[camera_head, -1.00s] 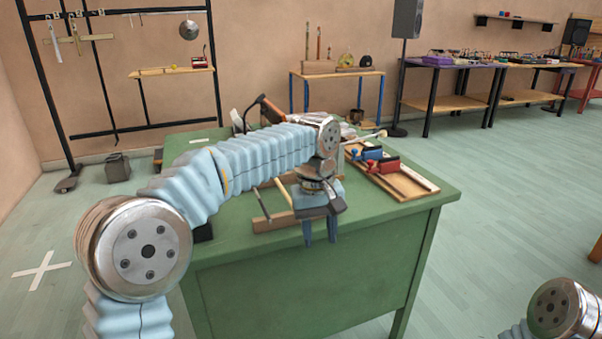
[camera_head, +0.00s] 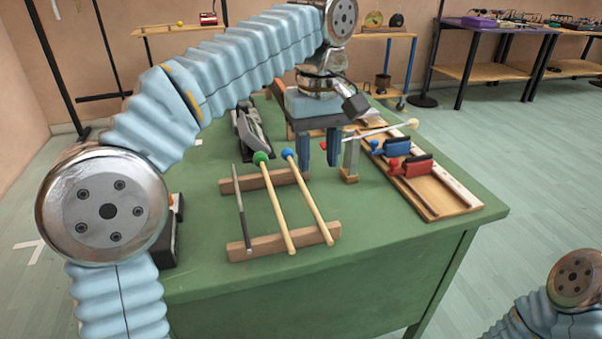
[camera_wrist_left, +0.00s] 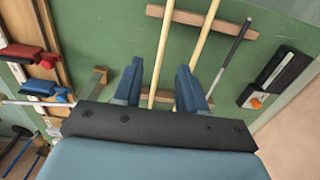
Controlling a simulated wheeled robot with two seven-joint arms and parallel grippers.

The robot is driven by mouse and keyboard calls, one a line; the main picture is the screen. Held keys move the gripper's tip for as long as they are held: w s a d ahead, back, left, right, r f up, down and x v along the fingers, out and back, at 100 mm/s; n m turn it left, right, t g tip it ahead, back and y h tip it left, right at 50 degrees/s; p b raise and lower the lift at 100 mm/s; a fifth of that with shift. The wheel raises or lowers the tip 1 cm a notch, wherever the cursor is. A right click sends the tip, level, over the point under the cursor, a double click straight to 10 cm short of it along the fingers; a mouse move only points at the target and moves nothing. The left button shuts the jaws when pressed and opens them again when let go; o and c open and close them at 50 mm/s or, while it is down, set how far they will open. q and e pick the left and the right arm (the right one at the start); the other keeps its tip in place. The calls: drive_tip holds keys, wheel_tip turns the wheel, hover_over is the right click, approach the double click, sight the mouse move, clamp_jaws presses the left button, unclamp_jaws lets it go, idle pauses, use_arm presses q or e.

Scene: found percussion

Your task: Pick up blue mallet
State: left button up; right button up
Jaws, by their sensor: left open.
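The blue mallet (camera_head: 310,197) has a pale wooden shaft and a small blue head. It lies across two wooden rails on the green table, right of a green-headed mallet (camera_head: 278,208). My left gripper (camera_head: 319,165) is open and empty, pointing down near the blue-headed end. In the left wrist view, the blue mallet's shaft (camera_wrist_left: 161,50) runs between the open fingers (camera_wrist_left: 158,90) from this viewpoint, and the green mallet's shaft (camera_wrist_left: 206,35) passes by the right finger. Both mallet heads are hidden there by the gripper body. My right gripper is out of view.
A dark stick (camera_head: 242,212) lies left of the mallets on the rails (camera_head: 262,247). A small stand (camera_head: 350,174) is close right of my gripper. A wooden tray (camera_head: 457,194) holds red and blue blocks. The table's front strip (camera_head: 350,265) is clear.

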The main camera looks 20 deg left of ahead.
use_arm(q)
hover_over(314, 205)
wheel_tip(314, 205, down, 5)
drive_tip(key=shift+d+r+b, duration=0.1)
drive_tip(key=shift+d+b, duration=0.05)
drive_tip(key=shift+b, duration=0.3)
drive_tip(key=shift+a+f+b, duration=0.2)
drive_tip(key=shift+f+b, duration=0.35)
drive_tip(key=shift+f, duration=2.2)
clamp_jaws()
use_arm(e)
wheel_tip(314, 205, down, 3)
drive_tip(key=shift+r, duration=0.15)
